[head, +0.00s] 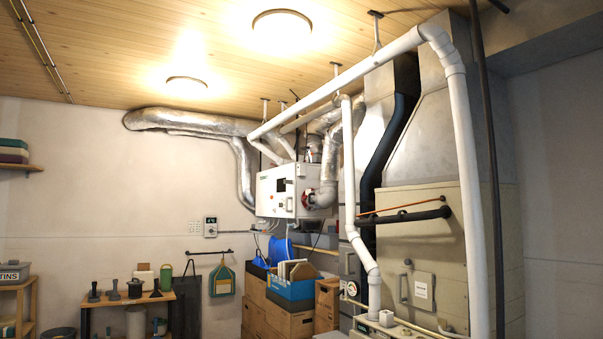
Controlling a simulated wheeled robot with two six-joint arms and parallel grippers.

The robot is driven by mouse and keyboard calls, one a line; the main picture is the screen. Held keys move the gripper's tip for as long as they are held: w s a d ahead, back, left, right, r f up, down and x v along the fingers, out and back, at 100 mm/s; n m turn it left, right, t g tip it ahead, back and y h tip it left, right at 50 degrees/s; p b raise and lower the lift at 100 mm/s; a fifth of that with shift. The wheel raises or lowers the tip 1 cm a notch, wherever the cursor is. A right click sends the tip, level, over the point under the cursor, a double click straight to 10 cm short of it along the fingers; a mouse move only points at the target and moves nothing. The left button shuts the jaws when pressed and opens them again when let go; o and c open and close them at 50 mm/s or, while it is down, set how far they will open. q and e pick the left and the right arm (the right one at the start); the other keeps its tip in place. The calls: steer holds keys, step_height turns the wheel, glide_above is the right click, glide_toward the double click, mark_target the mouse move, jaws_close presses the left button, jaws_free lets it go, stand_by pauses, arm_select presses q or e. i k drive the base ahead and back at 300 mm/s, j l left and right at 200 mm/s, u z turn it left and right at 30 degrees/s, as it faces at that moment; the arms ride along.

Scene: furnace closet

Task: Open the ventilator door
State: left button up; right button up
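The ventilator (268,203) is a white box mounted high near the back wall, with silver ducts and white pipes running to it. Its front door looks shut, with a small dark panel and what look like latches on its front face. A round reddish duct collar (309,199) sits on its right side. Neither of my grippers is in view.
Cardboard boxes (290,322) and a blue bin stand below the ventilator. A large beige furnace (430,245) with white pipes (466,180) fills the right side. A low wooden bench (118,301) with several tools stands at the left, and a thermostat (210,226) hangs on the wall.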

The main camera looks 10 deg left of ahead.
mark_target(269, 182)
steer(key=i+j+u, duration=0.35)
steer(key=i, duration=0.4)
steer(key=i+u, duration=0.4)
steer(key=i, duration=3.9)
